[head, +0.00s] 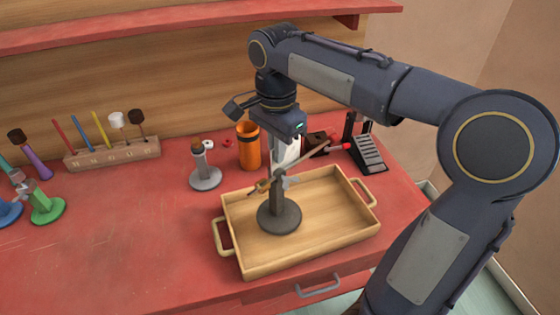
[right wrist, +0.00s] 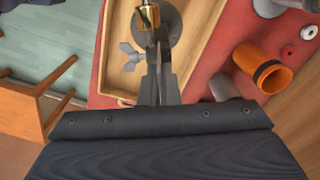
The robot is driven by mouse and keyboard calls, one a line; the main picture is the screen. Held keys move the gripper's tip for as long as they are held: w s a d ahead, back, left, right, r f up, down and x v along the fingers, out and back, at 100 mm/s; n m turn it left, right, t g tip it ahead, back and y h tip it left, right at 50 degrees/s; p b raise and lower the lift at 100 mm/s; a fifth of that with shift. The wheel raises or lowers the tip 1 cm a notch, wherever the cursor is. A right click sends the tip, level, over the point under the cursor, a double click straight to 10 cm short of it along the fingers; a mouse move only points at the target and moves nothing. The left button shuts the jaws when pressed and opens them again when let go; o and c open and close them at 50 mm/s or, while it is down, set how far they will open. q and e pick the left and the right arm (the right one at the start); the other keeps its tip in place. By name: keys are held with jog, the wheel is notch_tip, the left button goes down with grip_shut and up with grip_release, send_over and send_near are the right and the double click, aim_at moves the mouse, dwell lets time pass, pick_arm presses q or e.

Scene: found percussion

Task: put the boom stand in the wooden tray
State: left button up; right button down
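The boom stand (head: 279,218) has a round dark grey base, a short post, a slanting boom and a wing-shaped knob. It is upright inside the wooden tray (head: 310,262), left of its middle; I cannot tell whether the base touches the tray floor. My right gripper (head: 280,172) points down at the top of the stand. In the right wrist view its fingers (right wrist: 158,70) are close together around the stand's upper part, beside the wing knob (right wrist: 131,56) and brass end (right wrist: 148,15). My left gripper is not in view.
Behind the tray stand an orange cup (head: 248,147), a grey stand (head: 205,178) and a black pedal-like block (head: 369,152). A wooden rack (head: 112,152) with mallets is at the back left. A green-based stand (head: 47,208) is at the far left. The red bench's front left is clear.

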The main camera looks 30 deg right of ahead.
aim_at(280, 165)
jog(key=shift+d+f, duration=0.2)
jog(key=shift+f, duration=0.1)
jog(key=shift+w+d+f, duration=0.1)
jog(key=shift+d+f, duration=0.05)
jog(key=shift+f, duration=1.55)
jog(key=shift+f+b, duration=0.1)
jog(key=shift+b, duration=0.2)
jog(key=c, duration=1.7)
grip_release()
